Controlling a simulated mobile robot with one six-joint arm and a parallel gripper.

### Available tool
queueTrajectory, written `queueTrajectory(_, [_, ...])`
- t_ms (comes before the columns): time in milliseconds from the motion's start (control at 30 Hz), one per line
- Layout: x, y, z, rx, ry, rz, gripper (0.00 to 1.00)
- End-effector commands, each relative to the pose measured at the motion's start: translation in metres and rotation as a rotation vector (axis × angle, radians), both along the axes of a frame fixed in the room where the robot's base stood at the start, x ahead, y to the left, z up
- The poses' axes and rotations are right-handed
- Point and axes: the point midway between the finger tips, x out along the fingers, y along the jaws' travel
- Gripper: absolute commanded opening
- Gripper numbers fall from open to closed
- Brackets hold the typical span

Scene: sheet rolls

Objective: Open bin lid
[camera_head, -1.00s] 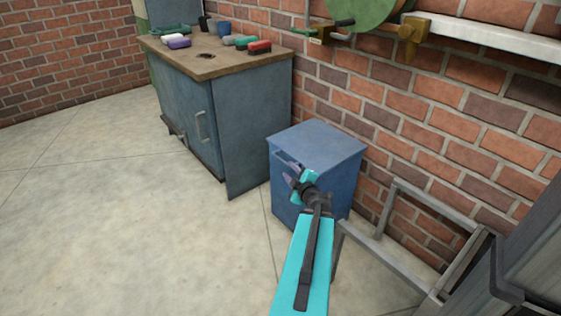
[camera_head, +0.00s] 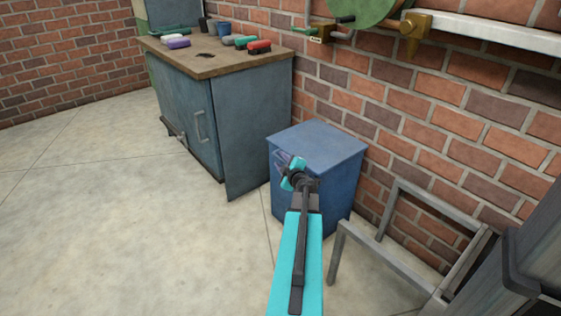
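The blue bin (camera_head: 335,190) stands on the floor against the brick wall, right of the cabinet. Its flat square lid (camera_head: 322,143) lies closed on top. My gripper (camera_head: 284,160) is at the bin's front left side, just below the lid's front edge, where a handle showed a moment ago. The handle is now mostly hidden behind the gripper. The fingers are small and overlap the bin, so I cannot tell whether they are open or shut, or whether they touch the handle.
A blue-grey cabinet (camera_head: 243,135) with a wooden top (camera_head: 215,62) stands left of the bin, with several small coloured items on it. A grey metal frame (camera_head: 385,255) stands close on the right. A green disc (camera_head: 365,10) hangs on the wall above. The floor at left is clear.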

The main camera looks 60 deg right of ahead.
Motion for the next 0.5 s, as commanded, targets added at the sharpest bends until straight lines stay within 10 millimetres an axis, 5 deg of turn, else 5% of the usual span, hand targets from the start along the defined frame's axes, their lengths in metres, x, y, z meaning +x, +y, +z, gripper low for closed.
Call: queueTrajectory(500, [0.016,-0.012,-0.004,0.000,0.000,0.000,0.31])
